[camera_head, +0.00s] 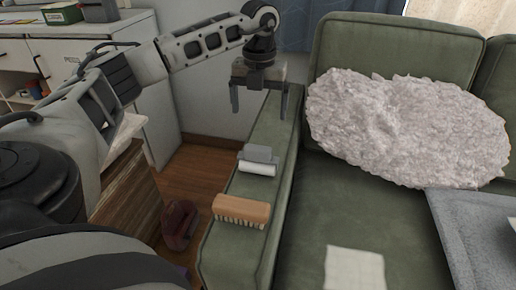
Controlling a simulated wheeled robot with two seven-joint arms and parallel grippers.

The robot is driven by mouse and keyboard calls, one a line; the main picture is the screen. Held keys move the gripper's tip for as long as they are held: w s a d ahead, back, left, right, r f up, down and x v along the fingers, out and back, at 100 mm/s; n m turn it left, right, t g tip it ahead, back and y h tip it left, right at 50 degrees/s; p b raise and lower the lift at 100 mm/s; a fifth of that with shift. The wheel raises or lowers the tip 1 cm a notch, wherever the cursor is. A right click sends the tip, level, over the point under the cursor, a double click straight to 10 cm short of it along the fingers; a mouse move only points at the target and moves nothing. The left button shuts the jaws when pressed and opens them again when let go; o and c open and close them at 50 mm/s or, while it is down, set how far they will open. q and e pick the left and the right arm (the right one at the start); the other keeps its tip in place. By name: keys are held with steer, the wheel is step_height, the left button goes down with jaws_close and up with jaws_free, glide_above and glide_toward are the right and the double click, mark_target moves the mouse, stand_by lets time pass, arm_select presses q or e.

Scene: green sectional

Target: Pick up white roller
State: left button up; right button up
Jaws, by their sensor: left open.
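The white roller (257,168) lies on the left armrest of the green sofa, with a grey part (259,153) along its far side. My left gripper (259,112) is open and empty, with its fingers pointing down. In the picture it hangs over the armrest, farther back than the roller and apart from it. My right gripper is out of view.
A wooden brush (241,210) lies on the armrest (227,250) just nearer than the roller. A fluffy whitish cushion (405,128) leans on the sofa back. A grey tray (480,225) is at the right. A dark red object (180,224) stands on the floor.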

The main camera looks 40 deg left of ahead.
arm_select(q)
glide_above(258, 147)
steer(key=f, duration=0.7)
steer(key=shift+w+f+b, duration=0.15)
steer(key=shift+w+b, duration=0.05)
steer(key=shift+b, duration=0.2)
steer(key=f, duration=0.4)
steer(key=shift+s+f+b, duration=0.25)
steer(key=shift+f+b, duration=0.1)
steer(key=shift+f, duration=0.35)
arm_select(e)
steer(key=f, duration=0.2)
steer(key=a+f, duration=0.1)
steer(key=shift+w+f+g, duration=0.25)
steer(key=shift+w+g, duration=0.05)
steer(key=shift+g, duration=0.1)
arm_select(q)
steer(key=shift+c, duration=0.3)
steer(key=c, duration=1.1)
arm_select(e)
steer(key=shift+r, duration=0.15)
